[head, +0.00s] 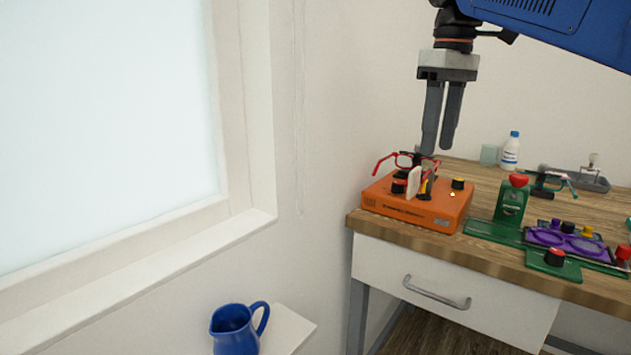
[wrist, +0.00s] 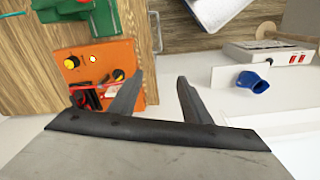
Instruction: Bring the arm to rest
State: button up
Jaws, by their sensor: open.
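My gripper (head: 439,150) hangs from the blue arm in the head view, its two dark fingers pointing down. In the wrist view my gripper (wrist: 160,82) shows its fingers apart with nothing between them. In the head view the fingertips appear just above or behind the orange box (head: 405,212), which stands on the wooden table; I cannot tell the exact gap. Red-framed glasses (head: 387,159) sit on top of the box. The orange box (wrist: 115,60) also shows left of the fingers in the wrist view.
The wooden table (head: 480,178) also bears a green fixture (head: 511,204), a purple tray (head: 568,242), a white bottle (head: 511,151) and a grey tray (head: 590,181). A blue jug (head: 234,332) stands on a low white ledge (head: 288,328). A window is at left.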

jog(key=s+d+f+m+t, duration=0.1)
jog(key=s+f, duration=0.5)
jog(key=f, duration=0.6)
jog(key=s+d+f+m+t, duration=0.2)
jog(key=s+f, duration=0.5)
jog(key=f, duration=0.4)
jog(key=s+d+f+m+t, duration=0.1)
jog(key=s+d+f+m, duration=0.2)
jog(key=f, duration=0.9)
jog(key=s+m, duration=0.1)
jog(key=s, duration=0.2)
jog(key=shift+s+d+f+m+t, duration=0.2)
jog(key=shift+s+f+m+t, duration=0.1)
jog(key=shift+s+f+m, duration=0.1)
